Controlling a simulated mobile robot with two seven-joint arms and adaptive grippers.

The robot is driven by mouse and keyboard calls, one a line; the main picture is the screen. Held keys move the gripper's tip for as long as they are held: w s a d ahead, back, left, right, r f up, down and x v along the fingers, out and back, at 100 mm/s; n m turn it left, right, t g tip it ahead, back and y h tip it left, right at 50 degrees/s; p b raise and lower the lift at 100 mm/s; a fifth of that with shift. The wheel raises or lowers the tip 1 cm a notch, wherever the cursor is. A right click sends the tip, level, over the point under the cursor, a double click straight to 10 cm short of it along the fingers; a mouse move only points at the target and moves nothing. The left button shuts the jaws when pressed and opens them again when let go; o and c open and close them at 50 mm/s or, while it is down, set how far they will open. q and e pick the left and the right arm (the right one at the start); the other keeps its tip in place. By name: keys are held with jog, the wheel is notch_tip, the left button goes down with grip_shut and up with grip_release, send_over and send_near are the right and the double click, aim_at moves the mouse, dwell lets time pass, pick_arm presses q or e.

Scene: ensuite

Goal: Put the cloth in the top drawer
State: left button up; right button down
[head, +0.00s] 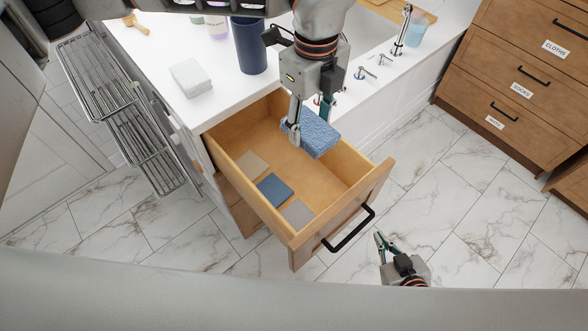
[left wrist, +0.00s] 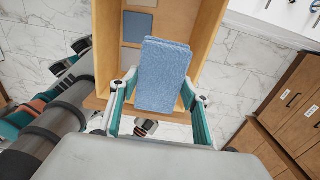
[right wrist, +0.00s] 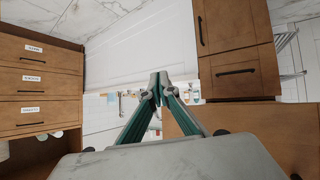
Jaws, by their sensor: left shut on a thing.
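The folded blue cloth (head: 318,136) is held over the open wooden top drawer (head: 342,190) in the head view. My left gripper (head: 298,125) is shut on it, and in the left wrist view the cloth (left wrist: 163,75) sits between the two fingers. The drawer is pulled out from under the white counter, its black handle (head: 349,229) facing the lower right. Whether the cloth touches the drawer floor I cannot tell. My right gripper (head: 380,240) is outside the drawer, right of the handle. Its fingertips (right wrist: 158,80) meet in the right wrist view and it is empty.
Several flat pieces lie in the drawer, including a blue one (head: 273,190) and a beige one (head: 252,164). A labelled wooden dresser (head: 520,80) stands right, with clear marble floor between.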

pick_arm(q)
jog(key=shift+w+d+f, duration=0.15)
jog(key=shift+f, duration=0.8)
jog(key=shift+f+b, duration=0.2)
jog(key=shift+b, duration=0.15)
send_over(307, 186)
notch_tip(307, 186, down, 15)
jog(key=shift+r+b, duration=0.1)
jog(key=shift+b, duration=0.2)
jog(key=shift+f, duration=0.75)
notch_tip(307, 186, down, 3)
jog(key=shift+f+b, duration=0.2)
jog(key=shift+b, duration=0.1)
pick_arm(e)
jog(key=shift+a+f, duration=0.1)
jog(key=shift+f, duration=0.85)
jog(key=shift+w, duration=0.1)
pick_arm(q)
jog(key=shift+f, duration=0.2)
